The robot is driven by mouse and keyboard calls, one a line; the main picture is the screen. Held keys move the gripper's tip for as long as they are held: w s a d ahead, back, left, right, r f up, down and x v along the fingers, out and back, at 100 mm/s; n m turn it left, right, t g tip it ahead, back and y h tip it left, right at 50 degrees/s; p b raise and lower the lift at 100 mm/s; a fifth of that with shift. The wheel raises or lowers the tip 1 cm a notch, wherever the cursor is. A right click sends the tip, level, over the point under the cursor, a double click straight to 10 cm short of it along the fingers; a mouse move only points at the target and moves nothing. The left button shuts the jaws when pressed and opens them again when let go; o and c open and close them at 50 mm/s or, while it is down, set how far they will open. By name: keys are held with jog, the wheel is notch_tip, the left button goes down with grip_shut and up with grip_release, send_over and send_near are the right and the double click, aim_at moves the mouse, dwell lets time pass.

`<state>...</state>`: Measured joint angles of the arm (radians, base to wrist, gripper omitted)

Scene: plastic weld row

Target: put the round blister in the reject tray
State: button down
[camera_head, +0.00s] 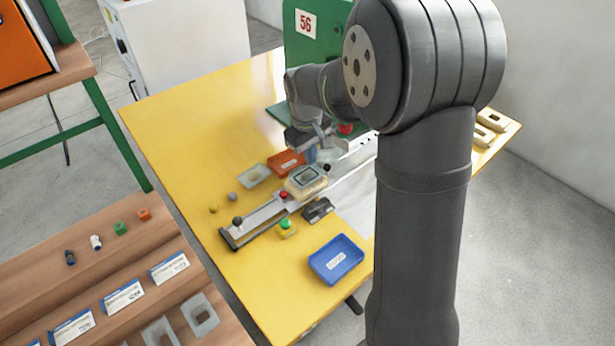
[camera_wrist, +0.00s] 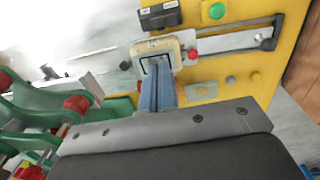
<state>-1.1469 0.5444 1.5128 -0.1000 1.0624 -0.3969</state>
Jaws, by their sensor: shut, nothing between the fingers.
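My gripper (camera_head: 311,154) is low over the slide rail, its blue fingers shut and empty; they also show in the wrist view (camera_wrist: 157,85), pointing at the fixture. A small pale, clear piece (camera_head: 327,156) lies beside the fingers, partly hidden; I cannot tell for sure whether it is the round blister. An orange-red tray (camera_head: 286,163) with a white label sits just left of my gripper. A blue tray (camera_head: 337,260) with a label lies at the table's front. Neither label is legible, so I cannot confirm which is the reject tray.
A cream fixture (camera_head: 307,182) with a dark-framed square sits on the rail (camera_head: 262,218). A clear shallow tray (camera_head: 254,175), a green button (camera_head: 286,226) and a black block (camera_head: 318,209) stand near it. The green press (camera_head: 303,45) rises behind.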

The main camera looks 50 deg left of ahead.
jog(key=c, duration=1.6)
grip_release()
jog(key=shift+f, duration=0.1)
jog(key=o, duration=0.4)
jog(key=shift+w+a+f+m, duration=0.2)
jog(key=shift+a+m, duration=0.1)
jog(key=shift+m, duration=0.4)
jog(key=o, duration=0.5)
jog(key=m, duration=0.2)
jog(key=w+a+f+m, duration=0.1)
jog(key=m, duration=0.1)
jog(key=a+f+m, duration=0.1)
jog(key=shift+w+a+m, duration=0.2)
jog(key=shift+m, duration=0.2)
jog(key=m+g, duration=0.1)
jog(key=m, duration=1)
send_near(306, 170)
jog(key=s+d, duration=0.2)
jog(key=shift+w+d+f, duration=0.1)
jog(key=shift+f, duration=1.7)
jog(key=shift+w+d+f, duration=0.1)
jog(key=shift+f, duration=1.7)
